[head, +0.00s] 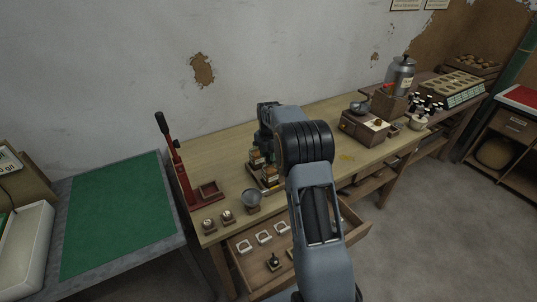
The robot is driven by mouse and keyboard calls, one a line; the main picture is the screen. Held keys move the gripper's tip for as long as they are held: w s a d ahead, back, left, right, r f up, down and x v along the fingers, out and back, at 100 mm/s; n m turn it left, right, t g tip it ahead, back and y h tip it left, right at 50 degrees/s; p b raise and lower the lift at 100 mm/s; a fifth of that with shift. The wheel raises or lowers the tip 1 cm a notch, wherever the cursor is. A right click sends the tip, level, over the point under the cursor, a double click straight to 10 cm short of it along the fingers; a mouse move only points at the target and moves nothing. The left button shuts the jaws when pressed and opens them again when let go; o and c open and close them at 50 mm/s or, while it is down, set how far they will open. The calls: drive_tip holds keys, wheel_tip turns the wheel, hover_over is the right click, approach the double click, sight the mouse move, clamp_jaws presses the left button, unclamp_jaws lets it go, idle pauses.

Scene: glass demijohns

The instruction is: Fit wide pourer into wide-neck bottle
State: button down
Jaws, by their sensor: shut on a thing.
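My gripper (263,140) is largely hidden at the end of my arm, low over the middle of the wooden bench. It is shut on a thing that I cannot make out. Small bottles with amber and green parts (256,160) stand on a tray just below and beside it. My arm hides part of this group. I cannot tell which bottle has the wide neck, or whether the held thing touches one. The wide pourer cannot be told apart in this view.
An open drawer (255,276) juts from the bench front, holding pale square pieces and a dark knobbed piece (273,262). A red lever press (180,165) stands at the bench's left end. A small round bowl (252,197) is near the front edge. Wooden boxes (363,130) stand right.

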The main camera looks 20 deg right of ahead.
idle(0.4)
drive_tip(key=c, duration=0.7)
unclamp_jaws()
drive_tip(key=shift+r, duration=0.2)
drive_tip(key=shift+r+p, duration=2.2)
drive_tip(key=shift+r, duration=0.65)
